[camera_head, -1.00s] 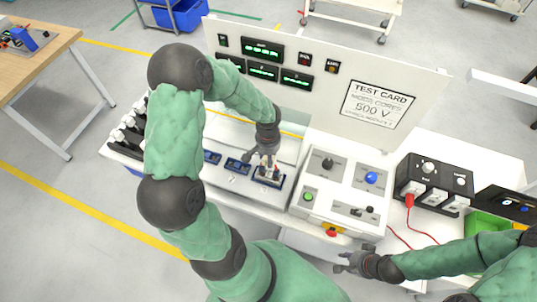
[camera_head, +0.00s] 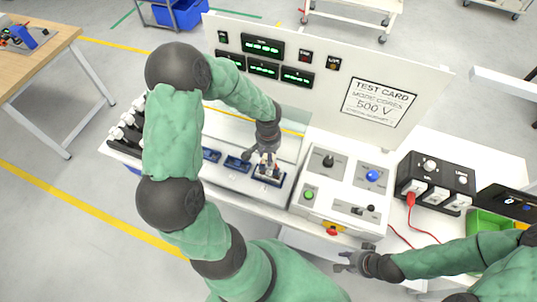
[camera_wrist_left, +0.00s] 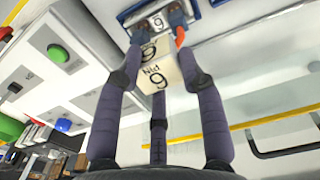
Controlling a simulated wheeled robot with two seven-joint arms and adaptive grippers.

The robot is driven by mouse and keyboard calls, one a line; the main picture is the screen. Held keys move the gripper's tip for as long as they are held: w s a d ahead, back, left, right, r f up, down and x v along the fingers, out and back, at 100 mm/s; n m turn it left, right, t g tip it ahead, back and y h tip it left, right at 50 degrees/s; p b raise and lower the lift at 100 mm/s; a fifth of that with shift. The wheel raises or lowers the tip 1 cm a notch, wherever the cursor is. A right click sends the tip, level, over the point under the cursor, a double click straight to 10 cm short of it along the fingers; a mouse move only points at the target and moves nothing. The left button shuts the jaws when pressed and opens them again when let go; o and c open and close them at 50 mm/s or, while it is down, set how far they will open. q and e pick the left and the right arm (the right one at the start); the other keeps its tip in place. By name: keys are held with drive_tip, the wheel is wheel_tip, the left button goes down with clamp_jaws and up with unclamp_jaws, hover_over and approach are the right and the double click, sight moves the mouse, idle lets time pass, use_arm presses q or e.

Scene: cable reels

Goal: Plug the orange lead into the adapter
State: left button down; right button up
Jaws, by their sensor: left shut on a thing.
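My left gripper (camera_head: 268,158) reaches down to the rightmost blue-framed adapter (camera_head: 270,180) on the white bench. In the left wrist view the fingers close around a pale labelled piece (camera_wrist_left: 160,73) marked "9". A small bit of the orange lead (camera_wrist_left: 180,36) shows beside one fingertip. The adapter, with a blue frame and a "9" label, shows at the top of that view (camera_wrist_left: 157,22). The fingers hide most of the lead, and I cannot tell whether it is seated. My right gripper (camera_head: 342,262) is empty with spread fingers, in front of the bench.
More blue-framed sockets (camera_head: 237,164) lie left of the gripper. A control panel with a green button (camera_head: 308,195) and blue knob (camera_head: 372,175) stands to the right. A black box (camera_head: 435,182) holds a red plug (camera_head: 410,199). The upright display board (camera_head: 330,75) closes off the back.

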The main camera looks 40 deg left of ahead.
use_arm(q)
drive_tip(key=shift+f+b, duration=1.75)
drive_tip(key=shift+f, duration=0.05)
drive_tip(key=c, duration=0.7)
unclamp_jaws()
drive_tip(key=shift+r, duration=0.1)
drive_tip(key=shift+r, duration=0.1)
wheel_tip(320, 180, up, 12)
drive_tip(key=shift+f, duration=0.15)
wheel_tip(320, 180, up, 11)
drive_tip(key=p, duration=0.8)
